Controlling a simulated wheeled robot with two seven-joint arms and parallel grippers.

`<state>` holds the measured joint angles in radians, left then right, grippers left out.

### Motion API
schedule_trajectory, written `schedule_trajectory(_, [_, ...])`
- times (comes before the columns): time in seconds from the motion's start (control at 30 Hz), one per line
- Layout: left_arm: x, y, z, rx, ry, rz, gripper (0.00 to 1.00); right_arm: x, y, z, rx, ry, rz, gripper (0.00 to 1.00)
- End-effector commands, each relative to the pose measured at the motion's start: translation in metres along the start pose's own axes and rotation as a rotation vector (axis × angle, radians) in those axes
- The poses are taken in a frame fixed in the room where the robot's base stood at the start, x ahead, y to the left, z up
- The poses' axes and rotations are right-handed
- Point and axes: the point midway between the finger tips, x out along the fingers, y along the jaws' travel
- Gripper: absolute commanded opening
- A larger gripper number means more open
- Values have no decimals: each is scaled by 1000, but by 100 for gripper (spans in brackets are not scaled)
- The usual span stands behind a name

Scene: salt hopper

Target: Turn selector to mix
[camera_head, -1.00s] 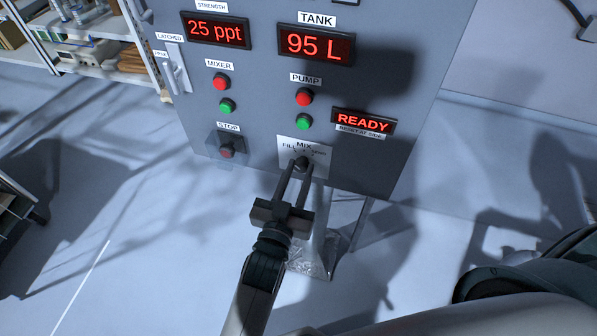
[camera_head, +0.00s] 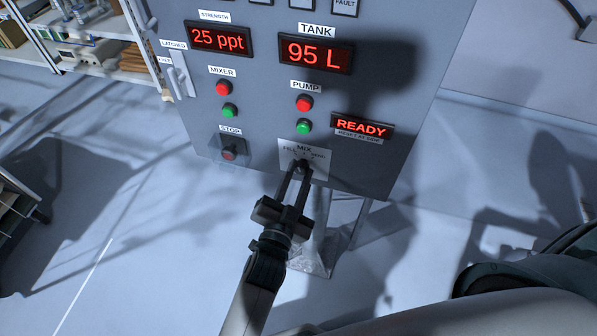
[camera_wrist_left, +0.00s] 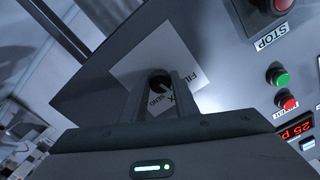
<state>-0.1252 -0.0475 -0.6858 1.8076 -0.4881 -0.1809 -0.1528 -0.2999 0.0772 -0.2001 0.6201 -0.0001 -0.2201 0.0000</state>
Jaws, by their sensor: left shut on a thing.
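The selector (camera_head: 302,165) is a small dark knob on a white label plate (camera_head: 321,158) low on the grey control panel. MIX is printed at the top of the plate and FILL at its left. My left gripper (camera_head: 298,174) reaches up from below and is shut on the selector knob. In the left wrist view the fingers (camera_wrist_left: 160,88) close around the dark knob (camera_wrist_left: 159,78), and FILL and SEND show on the plate. The fingers cover much of the knob, so its pointing direction cannot be told. My right gripper is not in view.
Above are the STOP button (camera_head: 229,153), MIXER and PUMP buttons (camera_head: 304,103), a READY display (camera_head: 362,127), and displays reading 25 ppt (camera_head: 218,39) and 95 L (camera_head: 316,53). A latch handle (camera_head: 180,75) is at the panel's left. Open floor lies left.

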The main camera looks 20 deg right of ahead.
Motion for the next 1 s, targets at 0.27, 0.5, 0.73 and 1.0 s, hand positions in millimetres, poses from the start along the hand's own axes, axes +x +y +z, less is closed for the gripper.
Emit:
schedule_trajectory(0.27, [0,-1,-1,187,1,0,5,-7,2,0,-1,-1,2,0])
schedule_trajectory(0.5, [0,-1,0,259,1,0,5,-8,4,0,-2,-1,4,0])
schedule_trajectory(0.73, [0,-1,0,270,1,-1,5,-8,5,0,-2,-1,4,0])
schedule_trajectory(1.0, [0,-1,0,268,1,0,46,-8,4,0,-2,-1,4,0])
